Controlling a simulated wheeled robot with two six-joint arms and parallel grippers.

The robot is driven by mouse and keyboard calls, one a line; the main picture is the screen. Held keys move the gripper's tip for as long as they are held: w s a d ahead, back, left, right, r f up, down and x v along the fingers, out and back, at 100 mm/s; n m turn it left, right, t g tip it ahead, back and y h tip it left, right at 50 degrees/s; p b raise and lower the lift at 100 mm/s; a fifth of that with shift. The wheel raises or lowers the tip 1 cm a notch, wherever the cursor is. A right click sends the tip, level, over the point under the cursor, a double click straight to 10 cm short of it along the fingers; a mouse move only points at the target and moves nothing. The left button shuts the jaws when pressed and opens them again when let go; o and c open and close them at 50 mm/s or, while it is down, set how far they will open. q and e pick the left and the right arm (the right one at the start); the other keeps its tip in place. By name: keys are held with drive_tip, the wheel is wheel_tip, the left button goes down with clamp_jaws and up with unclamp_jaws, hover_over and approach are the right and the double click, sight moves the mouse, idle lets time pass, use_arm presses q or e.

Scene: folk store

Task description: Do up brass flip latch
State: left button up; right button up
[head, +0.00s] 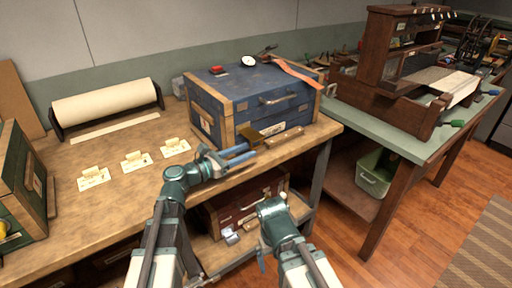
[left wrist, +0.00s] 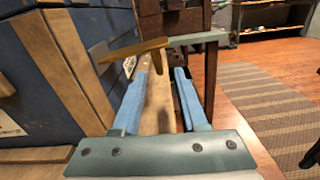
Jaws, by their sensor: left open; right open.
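A blue chest (head: 262,95) with wooden corner strips stands on the workbench; it fills the left of the left wrist view (left wrist: 30,80). In the left wrist view the brass flap (left wrist: 135,50) stands out from the chest, across the top of the left-hand finger. My left gripper (head: 250,153) is open with its blue fingers just before the latch; I cannot tell whether they touch it. My right gripper (head: 272,208) is open and empty, low before the bench; its fingertips are hard to make out.
A red-brown chest (head: 240,205) sits on the shelf below. Paper cards (head: 134,161) and a paper roll (head: 106,103) lie left. A green-topped table (head: 400,135) stands right.

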sight(256, 146)
use_arm(q)
drive_tip(key=shift+x, duration=2.45)
drive_tip(key=shift+c, duration=0.3)
drive_tip(key=shift+s, duration=0.1)
clamp_jaws()
